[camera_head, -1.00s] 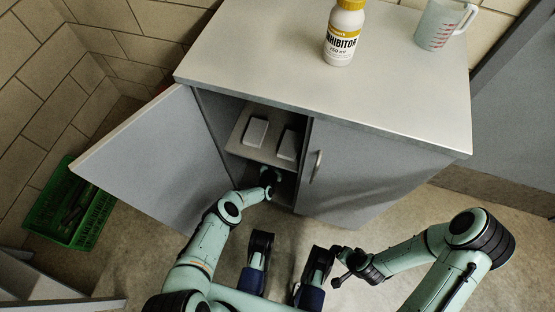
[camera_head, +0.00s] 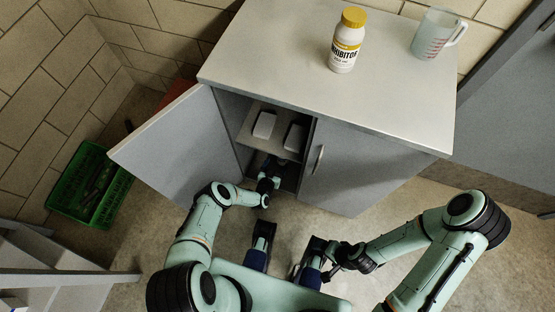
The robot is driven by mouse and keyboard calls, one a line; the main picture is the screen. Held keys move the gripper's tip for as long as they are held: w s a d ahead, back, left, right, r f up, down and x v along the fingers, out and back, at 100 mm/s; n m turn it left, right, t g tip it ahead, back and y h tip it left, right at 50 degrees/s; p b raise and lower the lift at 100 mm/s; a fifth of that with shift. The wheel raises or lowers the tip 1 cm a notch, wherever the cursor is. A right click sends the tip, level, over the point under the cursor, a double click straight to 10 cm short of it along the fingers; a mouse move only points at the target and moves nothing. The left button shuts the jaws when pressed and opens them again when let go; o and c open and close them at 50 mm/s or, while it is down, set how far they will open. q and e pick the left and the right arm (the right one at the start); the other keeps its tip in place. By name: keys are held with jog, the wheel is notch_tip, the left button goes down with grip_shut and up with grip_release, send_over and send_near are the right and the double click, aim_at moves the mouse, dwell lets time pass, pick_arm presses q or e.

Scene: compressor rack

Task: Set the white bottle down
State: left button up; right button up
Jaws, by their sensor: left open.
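A white bottle (camera_head: 345,45) with a yellow cap and a yellow-and-black label stands upright on the cabinet's grey top (camera_head: 280,50). No gripper touches it. My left gripper (camera_head: 272,172) is low at the open cabinet doorway, below the inner shelf and well away from this bottle. It is open; its fingertips are small and partly lost in the dark lower compartment, so what lies between or just beyond them is hard to see. My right gripper (camera_head: 328,258) is low in front of the cabinet, outside it; its jaws cannot be made out.
A clear measuring jug (camera_head: 432,35) stands right of the bottle. Two pale boxes (camera_head: 264,125) sit on the inner shelf. The open left door (camera_head: 175,148) swings out beside my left arm. A green crate (camera_head: 88,190) is on the floor at left. The right door (camera_head: 360,165) is closed.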

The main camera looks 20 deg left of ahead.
pick_arm(q)
jog(key=s+d+r+n+g+h, duration=0.1)
jog(key=s+d+r+g+h, duration=0.15)
jog(key=s, duration=0.25)
jog(key=s+d+r+g+h, duration=0.1)
jog(key=s+d+r+g, duration=0.2)
jog(key=s+r+g, duration=0.15)
jog(key=s+a+r+n+g, duration=0.1)
jog(key=s+r+g, duration=0.2)
jog(key=s+r, duration=0.3)
jog(key=s+a+r+n+g, duration=0.1)
jog(key=s+r, duration=0.4)
jog(key=s, duration=1.1)
jog(key=n+g, duration=0.1)
jog(key=g, duration=0.1)
jog(key=shift+s+r+n+g, duration=0.3)
jog(key=shift+r+g, duration=0.1)
